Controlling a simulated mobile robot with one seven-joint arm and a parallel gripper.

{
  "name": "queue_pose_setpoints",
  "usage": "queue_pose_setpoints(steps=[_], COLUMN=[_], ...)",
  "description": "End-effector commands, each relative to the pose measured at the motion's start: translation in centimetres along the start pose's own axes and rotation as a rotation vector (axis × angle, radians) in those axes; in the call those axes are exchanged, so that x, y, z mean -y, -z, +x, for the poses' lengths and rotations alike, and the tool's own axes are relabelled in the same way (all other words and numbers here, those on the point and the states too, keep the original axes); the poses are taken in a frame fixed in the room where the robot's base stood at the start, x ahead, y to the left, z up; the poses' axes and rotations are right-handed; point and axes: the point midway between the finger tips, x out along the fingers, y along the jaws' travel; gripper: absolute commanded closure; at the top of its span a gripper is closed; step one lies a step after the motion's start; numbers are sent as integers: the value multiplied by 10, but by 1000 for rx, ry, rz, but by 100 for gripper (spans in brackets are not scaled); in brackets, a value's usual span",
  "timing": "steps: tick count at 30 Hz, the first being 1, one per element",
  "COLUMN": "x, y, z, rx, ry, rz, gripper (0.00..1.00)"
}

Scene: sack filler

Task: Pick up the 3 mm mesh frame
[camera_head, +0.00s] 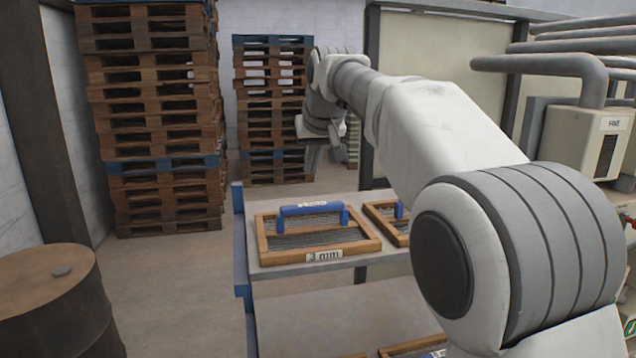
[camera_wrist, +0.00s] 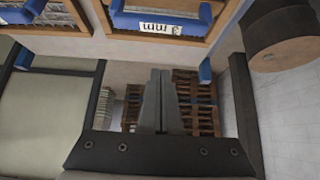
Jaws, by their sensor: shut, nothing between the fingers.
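The 3 mm mesh frame (camera_head: 318,233) lies flat on the left end of the upper shelf. It has a wooden rim, a grey mesh, a blue handle (camera_head: 310,208) across it and a "3 mm" label on its front edge. In the wrist view the frame (camera_wrist: 186,36) is upside down at the top edge, partly cut off. My gripper (camera_head: 312,174) is beyond and above the frame in the head view, apart from it. In the wrist view its two fingers (camera_wrist: 159,75) are together, with nothing between them.
The shelf (camera_head: 300,268) has a blue left post. A second frame (camera_head: 385,222) with a blue handle stands right of the first, partly hidden by my arm. Another frame (camera_head: 415,347) is on the lower shelf. Pallet stacks (camera_head: 155,120) and a rusty drum (camera_head: 50,300) are left.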

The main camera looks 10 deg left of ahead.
Motion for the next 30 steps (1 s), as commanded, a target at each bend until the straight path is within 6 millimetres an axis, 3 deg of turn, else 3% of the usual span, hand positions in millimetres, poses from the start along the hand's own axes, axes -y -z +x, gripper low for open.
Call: queue_pose_setpoints(steps=[5, 16, 30], x=[0, 0, 0], y=[0, 1, -29], z=[21, 100, 74], rx=[3, 3, -2], ry=[0, -1, -1], rz=[-2, -1, -1], gripper=[100, 100, 100])
